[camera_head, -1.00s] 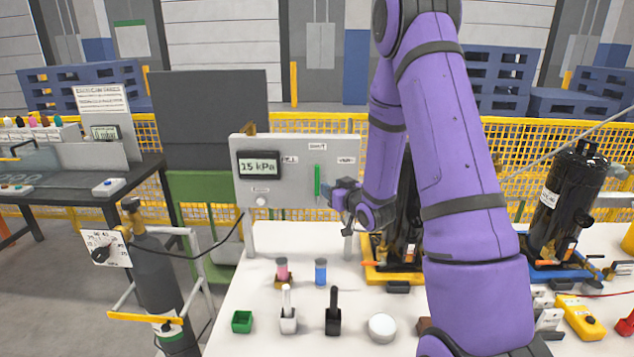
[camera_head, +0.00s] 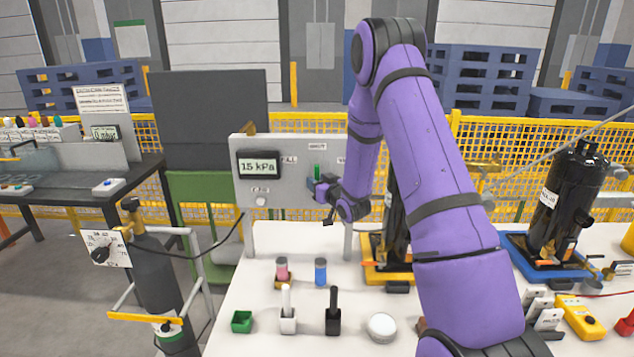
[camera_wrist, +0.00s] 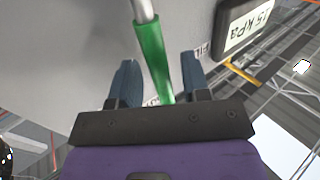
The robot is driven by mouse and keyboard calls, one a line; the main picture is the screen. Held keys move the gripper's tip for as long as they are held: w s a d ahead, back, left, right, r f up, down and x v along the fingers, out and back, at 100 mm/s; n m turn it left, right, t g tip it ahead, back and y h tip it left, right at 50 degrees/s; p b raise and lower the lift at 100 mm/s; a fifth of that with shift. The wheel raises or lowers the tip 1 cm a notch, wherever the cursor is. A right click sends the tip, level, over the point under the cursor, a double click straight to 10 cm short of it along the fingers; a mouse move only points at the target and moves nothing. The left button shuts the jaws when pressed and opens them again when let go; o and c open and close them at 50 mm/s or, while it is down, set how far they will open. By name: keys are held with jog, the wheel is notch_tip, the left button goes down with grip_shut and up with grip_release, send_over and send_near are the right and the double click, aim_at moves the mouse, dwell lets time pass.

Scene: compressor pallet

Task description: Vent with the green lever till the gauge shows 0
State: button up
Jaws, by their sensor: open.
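The green lever (camera_head: 317,173) is on the front of the grey panel (camera_head: 285,197), partly hidden by my gripper. The gauge (camera_head: 258,165) on the panel reads 15 kPa; it also shows at the upper right of the wrist view (camera_wrist: 247,22). My gripper (camera_head: 316,190) is at the panel, at the lever's lower part. In the wrist view, the green lever (camera_wrist: 153,55) on its metal stem runs between the two blue fingers of my open gripper (camera_wrist: 160,80). I cannot tell whether a finger touches it.
A white table (camera_head: 250,290) below the panel holds small vials, black and white upright handles, a green box and a round white tin. Black compressors stand at the right. A gas cylinder (camera_head: 155,270) with a dial stands left of the table.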

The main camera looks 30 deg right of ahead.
jog(key=shift+w, duration=0.45)
grip_shut()
